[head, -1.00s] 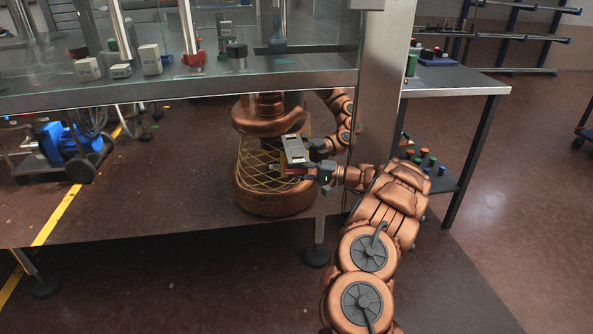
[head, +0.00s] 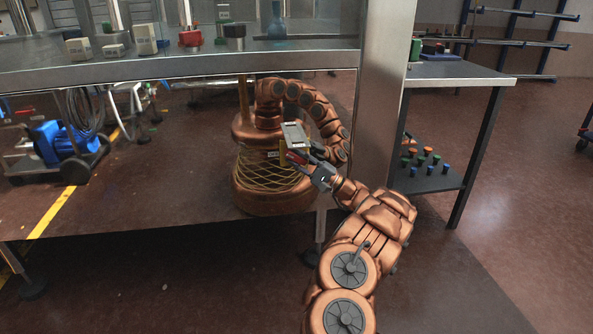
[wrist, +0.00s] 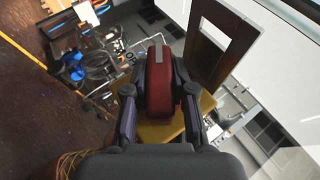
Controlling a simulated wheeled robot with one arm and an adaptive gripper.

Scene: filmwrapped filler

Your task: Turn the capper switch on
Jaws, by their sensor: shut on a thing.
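The capper switch shows in the wrist view as a dark red rounded knob (wrist: 160,80) with a grey strip on it, in front of a yellow backing (wrist: 160,132). My gripper (head: 306,157) has one finger on each side of the knob and is shut on it. In the head view the switch's grey plate (head: 294,134) sits just beyond my fingertips, below the machine's table edge. The knob is small and partly hidden by my fingers there. I cannot tell which position the switch is in.
A steel post (head: 384,110) stands right of the switch. A steel table (head: 180,72) carries small blocks above it. A side table (head: 455,72) has a lower shelf with several coloured caps. A blue pump cart (head: 62,145) stands at left.

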